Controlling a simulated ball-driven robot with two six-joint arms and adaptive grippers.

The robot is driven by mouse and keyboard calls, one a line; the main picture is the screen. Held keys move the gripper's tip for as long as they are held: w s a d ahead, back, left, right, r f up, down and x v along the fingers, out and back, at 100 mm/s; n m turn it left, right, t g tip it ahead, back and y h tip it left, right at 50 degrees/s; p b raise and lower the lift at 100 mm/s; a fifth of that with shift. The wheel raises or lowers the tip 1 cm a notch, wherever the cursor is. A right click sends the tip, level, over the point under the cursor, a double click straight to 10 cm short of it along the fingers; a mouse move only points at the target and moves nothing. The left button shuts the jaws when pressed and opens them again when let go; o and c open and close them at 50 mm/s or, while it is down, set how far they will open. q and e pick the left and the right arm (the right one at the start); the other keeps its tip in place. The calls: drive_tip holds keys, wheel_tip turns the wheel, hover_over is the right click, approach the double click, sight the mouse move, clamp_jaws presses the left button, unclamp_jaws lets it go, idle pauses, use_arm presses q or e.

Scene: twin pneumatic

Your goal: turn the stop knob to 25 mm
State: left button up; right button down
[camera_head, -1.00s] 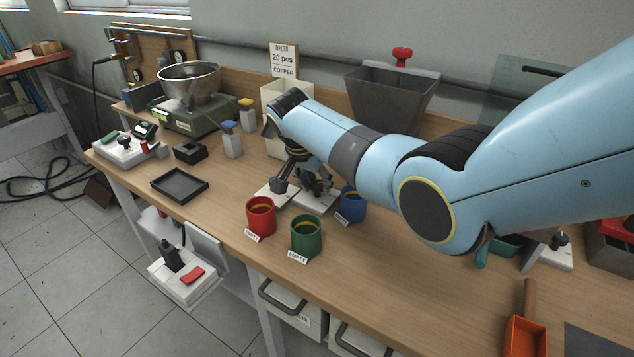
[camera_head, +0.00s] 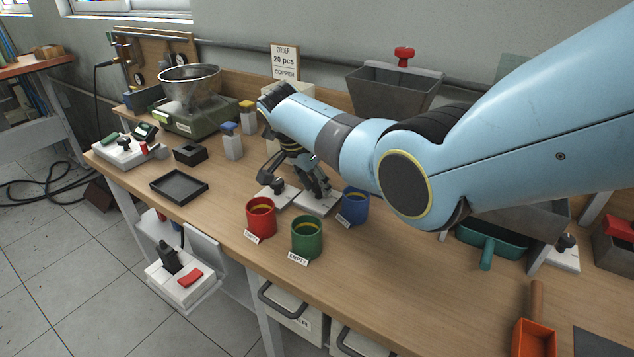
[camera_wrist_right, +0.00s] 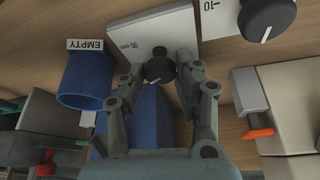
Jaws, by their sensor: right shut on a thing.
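A small black knob (camera_wrist_right: 159,67) with a pale pointer line stands on a white plate (camera_wrist_right: 150,32) lettered "mm"; I take it for the stop knob. My right gripper (camera_wrist_right: 160,72) has its fingers on both sides of this knob and is shut on it. The pointer slants; I cannot tell which value it marks. In the head view, my right gripper (camera_head: 320,185) reaches down to the white plate (camera_head: 313,204) behind the cups, and its fingers hide the knob. My left gripper is not in view.
A blue cup (camera_head: 354,206) stands close right of the gripper; red (camera_head: 261,218) and green (camera_head: 306,238) cups stand in front. A larger black knob (camera_wrist_right: 267,15) is on the neighbouring plate. A black tray (camera_head: 180,187) lies left, with bare wood around it.

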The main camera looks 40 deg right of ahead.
drive_tip(key=c, duration=1)
unclamp_jaws()
drive_tip(key=shift+o, duration=0.2)
drive_tip(key=shift+r, duration=0.15)
drive_tip(key=v, duration=1.1)
drive_tip(key=shift+r, duration=0.35)
drive_tip(key=shift+a+f, duration=0.1)
drive_tip(key=shift+a, duration=0.05)
